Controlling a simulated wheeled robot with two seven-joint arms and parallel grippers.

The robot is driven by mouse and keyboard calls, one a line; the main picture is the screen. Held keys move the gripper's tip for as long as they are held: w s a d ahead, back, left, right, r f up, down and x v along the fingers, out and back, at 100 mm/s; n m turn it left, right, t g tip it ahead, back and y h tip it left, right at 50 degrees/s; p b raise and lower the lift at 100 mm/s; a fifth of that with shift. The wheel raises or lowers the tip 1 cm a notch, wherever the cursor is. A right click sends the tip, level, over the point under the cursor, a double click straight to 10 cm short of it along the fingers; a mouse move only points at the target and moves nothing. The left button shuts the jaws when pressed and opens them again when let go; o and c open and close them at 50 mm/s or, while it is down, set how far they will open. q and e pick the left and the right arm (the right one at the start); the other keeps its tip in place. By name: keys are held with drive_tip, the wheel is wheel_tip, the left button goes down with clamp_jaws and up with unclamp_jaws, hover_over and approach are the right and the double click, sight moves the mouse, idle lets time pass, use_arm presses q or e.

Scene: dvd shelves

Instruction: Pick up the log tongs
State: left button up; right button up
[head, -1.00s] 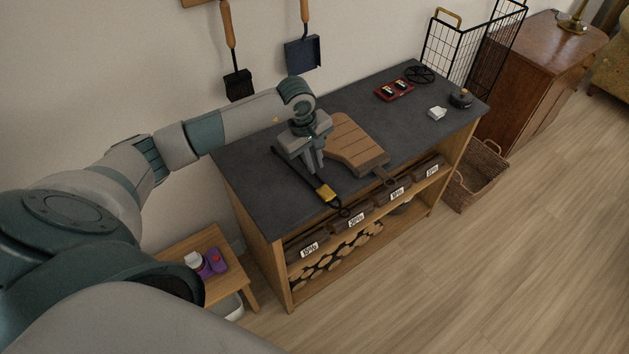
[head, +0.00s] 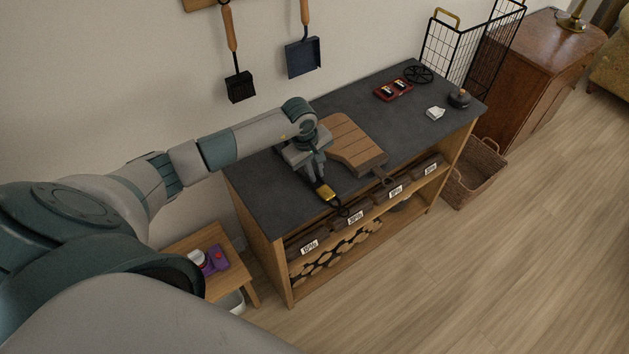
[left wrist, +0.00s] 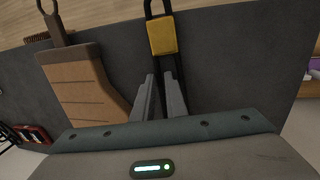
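The log tongs, black with a yellow block (head: 326,193), lie on the dark top of the shelf unit, with their looped end reaching past its front edge. In the left wrist view the yellow block (left wrist: 162,35) is just beyond my fingertips, and black bars run back from it toward the fingers. My left gripper (head: 318,178) points down over the tongs. Its fingers (left wrist: 159,78) stand apart with a gap between them; I cannot tell whether they touch the bars. Much of the tongs is hidden behind the gripper. My right gripper is not in view.
A red tray (head: 394,90), a black trivet (head: 419,74) and a dark pot (head: 459,98) stand farther right. Tools hang on the wall behind.

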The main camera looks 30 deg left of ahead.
use_arm(q)
drive_tip(key=shift+c, duration=0.2)
clamp_jaws()
drive_tip(key=shift+r, duration=0.2)
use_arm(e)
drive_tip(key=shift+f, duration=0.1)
